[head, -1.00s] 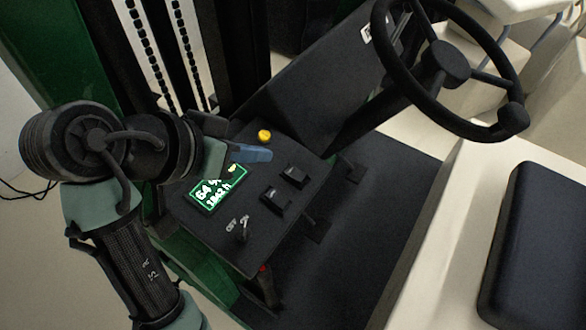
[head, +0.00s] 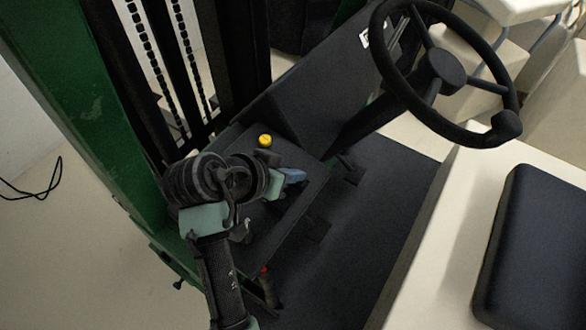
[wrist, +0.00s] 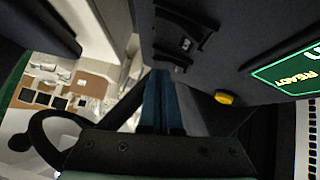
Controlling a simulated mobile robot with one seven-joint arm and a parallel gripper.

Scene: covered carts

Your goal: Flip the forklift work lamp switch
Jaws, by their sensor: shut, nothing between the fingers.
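The forklift's dark console panel carries two black rocker switches; in the wrist view one rocker (wrist: 185,38) is near the top and the other (wrist: 170,62) lies just above my fingertips. Their labels are too small to read, so I cannot tell which is the work lamp switch. My gripper (head: 294,176) is shut and empty, its blue fingers over the rocker area in the head view, hiding most of both switches. In the wrist view its fingers (wrist: 164,98) are together close to the nearer rocker; whether they touch it is unclear.
A yellow knob (head: 265,141) stands at the console's far edge. A green lit display (wrist: 290,68) shows in the wrist view. The steering wheel (head: 449,68) and column are at the upper right, the seat (head: 532,245) at right.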

